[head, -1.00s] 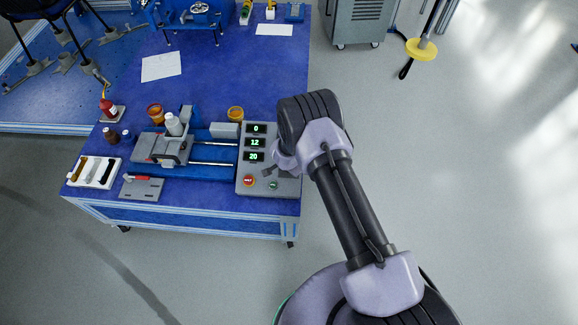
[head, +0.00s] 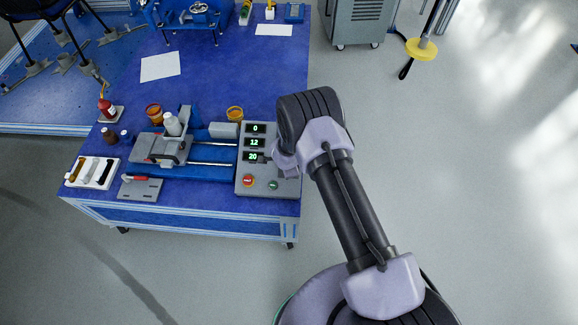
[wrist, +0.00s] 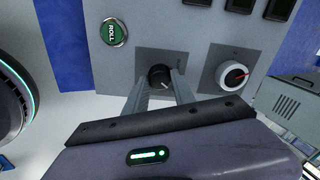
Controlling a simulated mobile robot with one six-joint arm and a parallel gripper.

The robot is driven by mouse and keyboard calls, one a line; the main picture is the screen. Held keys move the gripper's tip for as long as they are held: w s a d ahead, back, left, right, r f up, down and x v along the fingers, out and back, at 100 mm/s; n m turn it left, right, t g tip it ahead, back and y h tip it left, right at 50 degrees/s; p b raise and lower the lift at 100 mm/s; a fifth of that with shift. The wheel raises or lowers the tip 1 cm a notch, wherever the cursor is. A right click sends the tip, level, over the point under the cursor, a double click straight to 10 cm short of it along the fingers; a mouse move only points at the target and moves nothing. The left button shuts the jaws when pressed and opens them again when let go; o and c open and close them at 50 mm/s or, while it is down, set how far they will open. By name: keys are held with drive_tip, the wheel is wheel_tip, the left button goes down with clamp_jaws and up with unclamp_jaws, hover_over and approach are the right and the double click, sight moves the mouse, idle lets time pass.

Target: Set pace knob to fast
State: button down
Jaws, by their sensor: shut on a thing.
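In the wrist view a black knob (wrist: 160,76) sits on a dark grey plate on the control panel (wrist: 120,75). My gripper (wrist: 160,84) has one finger on each side of it and is shut on it. The knob's small label is too small to read. In the head view my gripper (head: 268,159) is over the right side of the grey control box (head: 262,187), and my wrist hides the knobs.
A green ROLL button (wrist: 113,32) is above left of the black knob. The box also has a red button (head: 248,181) and displays (head: 254,143) reading 0, 12 and 20. The blue rig (head: 205,165) stands to its left on the blue table (head: 210,85).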

idle(0.3)
drive_tip(key=c, duration=1.1)
unclamp_jaws()
drive_tip(key=shift+o, duration=0.2)
drive_tip(key=shift+r, duration=0.1)
drive_tip(key=p+v, duration=0.5)
drive_tip(key=v, duration=1.2)
